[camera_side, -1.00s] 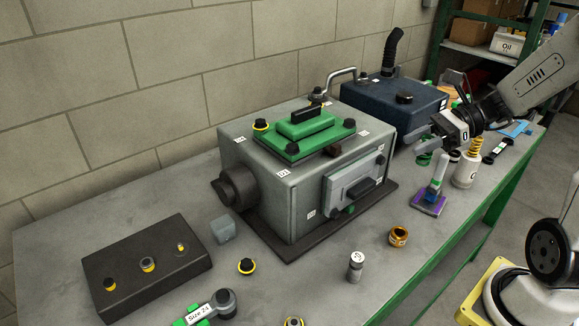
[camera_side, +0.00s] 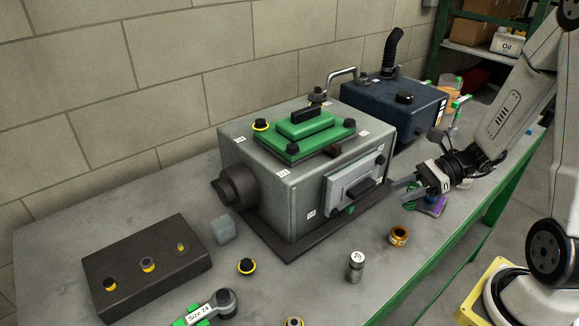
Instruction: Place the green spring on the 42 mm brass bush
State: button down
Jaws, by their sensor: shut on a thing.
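My gripper (camera_side: 405,190) is at the right of the engine block, above the bench. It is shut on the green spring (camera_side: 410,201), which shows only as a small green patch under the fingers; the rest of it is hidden. A brass bush (camera_side: 398,237) with a pale label stands on the bench below and slightly left of my gripper, clear of the held spring. The label's number is too small to read. The bush's top is open and nothing sits on it.
A grey labelled cylinder (camera_side: 356,266) stands left of the bush. The grey engine block (camera_side: 258,190) with a green cover (camera_side: 305,138) fills the middle. A purple-based item (camera_side: 432,206) is partly hidden behind my gripper.

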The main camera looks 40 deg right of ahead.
aim_at(403, 205)
jog(key=shift+f, duration=2.25)
jog(key=shift+f, duration=0.1)
jog(key=shift+f, duration=1.7)
jog(key=shift+c, duration=1.6)
grip_release()
jog(key=shift+f, duration=0.1)
jog(key=v, duration=0.7)
jog(key=shift+d+r, duration=0.25)
